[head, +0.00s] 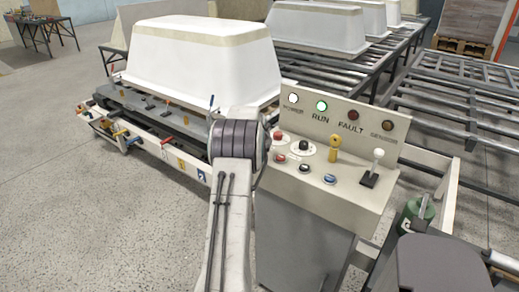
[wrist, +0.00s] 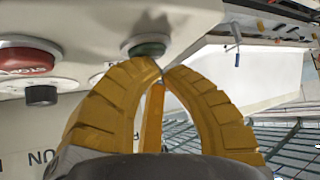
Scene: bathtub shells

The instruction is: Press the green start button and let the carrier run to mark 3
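The green start button (wrist: 148,48) sits on the pale console face in the wrist view; my arm hides it in the head view. My gripper (wrist: 161,70) has its yellow fingers brought together at the tips, with nothing between them. The tips are right by the button; I cannot tell whether they touch it. The carrier (head: 150,106) bears a white tub shell (head: 200,62) at left in the head view. The RUN lamp (head: 321,105) glows green.
The console (head: 350,195) also carries a red button (head: 278,135), a black knob (head: 303,146), a yellow lever (head: 335,148), a blue button (head: 330,179) and a joystick (head: 373,168). The POWER lamp (head: 293,98) is lit white; FAULT (head: 353,114) looks dark. Floor at left is open.

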